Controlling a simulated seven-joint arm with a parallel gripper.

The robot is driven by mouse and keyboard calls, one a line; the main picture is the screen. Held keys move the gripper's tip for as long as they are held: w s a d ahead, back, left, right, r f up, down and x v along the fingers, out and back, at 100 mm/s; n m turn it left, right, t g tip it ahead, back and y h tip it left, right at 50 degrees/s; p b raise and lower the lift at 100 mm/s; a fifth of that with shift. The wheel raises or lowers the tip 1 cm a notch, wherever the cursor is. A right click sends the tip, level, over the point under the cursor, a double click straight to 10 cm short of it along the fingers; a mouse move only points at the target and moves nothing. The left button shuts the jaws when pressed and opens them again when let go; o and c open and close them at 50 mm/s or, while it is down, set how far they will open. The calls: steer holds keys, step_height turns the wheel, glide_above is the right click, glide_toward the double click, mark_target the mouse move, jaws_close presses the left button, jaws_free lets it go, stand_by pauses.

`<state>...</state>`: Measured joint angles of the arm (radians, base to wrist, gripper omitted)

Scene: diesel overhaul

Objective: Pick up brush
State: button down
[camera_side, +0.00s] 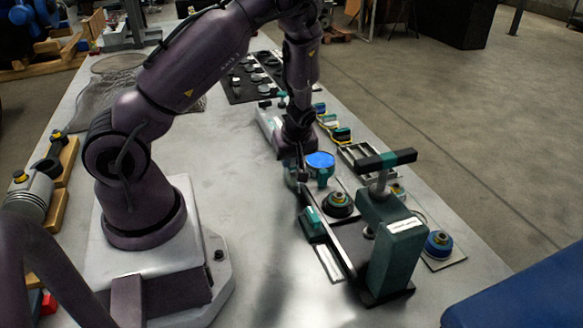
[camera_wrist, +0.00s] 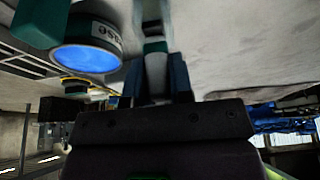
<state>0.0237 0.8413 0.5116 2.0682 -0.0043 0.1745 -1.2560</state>
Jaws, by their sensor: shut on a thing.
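My gripper (camera_side: 295,165) is low over the bench, just left of a blue-topped pot (camera_side: 320,160). In the wrist view its two dark fingers (camera_wrist: 157,80) are shut on a narrow pale grey piece with a dark green part above it, which I take for the brush (camera_wrist: 155,66). Most of the brush is hidden by the fingers, and its bristles cannot be made out. In the side view the brush is too small and covered to tell clearly, and I cannot tell whether it touches the bench.
The pot shows close by in the wrist view (camera_wrist: 88,45), with part of a label. A green vise-like fixture (camera_side: 393,240) with a T-bar stands to the right. A black mat of parts (camera_side: 250,80) lies behind. The bench (camera_side: 245,205) between my base and gripper is clear.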

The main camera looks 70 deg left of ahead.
steer(key=shift+r, duration=0.15)
step_height(320, 180, up, 10)
steer(key=shift+f, duration=0.1)
stand_by(0.6)
steer(key=w+d+r+m+t+h, duration=0.1)
steer(key=w+d+m+t+h, duration=0.1)
steer(key=d+m, duration=0.7)
steer(key=w+d+r+m+t+h, duration=0.2)
steer(key=d+m, duration=0.7)
steer(key=d, duration=0.2)
steer(key=shift+d+r+t, duration=0.3)
steer(key=shift+d, duration=0.05)
